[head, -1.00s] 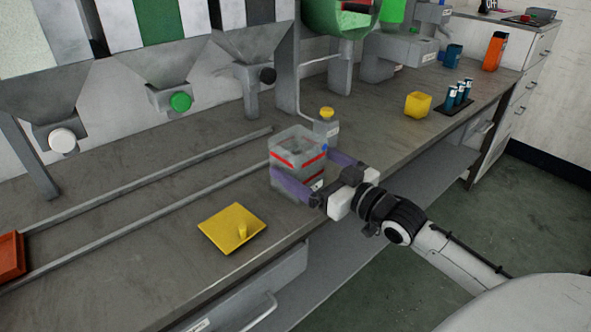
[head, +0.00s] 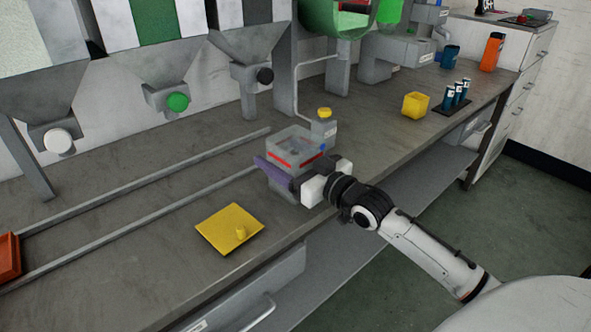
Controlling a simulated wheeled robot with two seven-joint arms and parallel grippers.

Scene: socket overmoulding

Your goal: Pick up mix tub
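The mix tub (head: 297,149) looks like the clear, square, open-topped box with a red line around it, standing upright near the front edge of the bench. My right gripper (head: 283,172) comes in from the right and is at the tub. One purple finger lies across the tub's front left side. The other finger is hidden behind the tub and the gripper body, so I cannot tell whether the fingers press on the tub. The tub's lower part is partly covered by the gripper. My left gripper is not in view.
A yellow square plate with a small knob (head: 227,231) lies in front left. Rails (head: 150,180) run along the bench (head: 120,250) to an orange-red tray (head: 8,257). Hoppers with knobs hang behind. A dispenser with a yellow cap (head: 324,125) stands behind the tub. A yellow cup (head: 415,104) stands further right.

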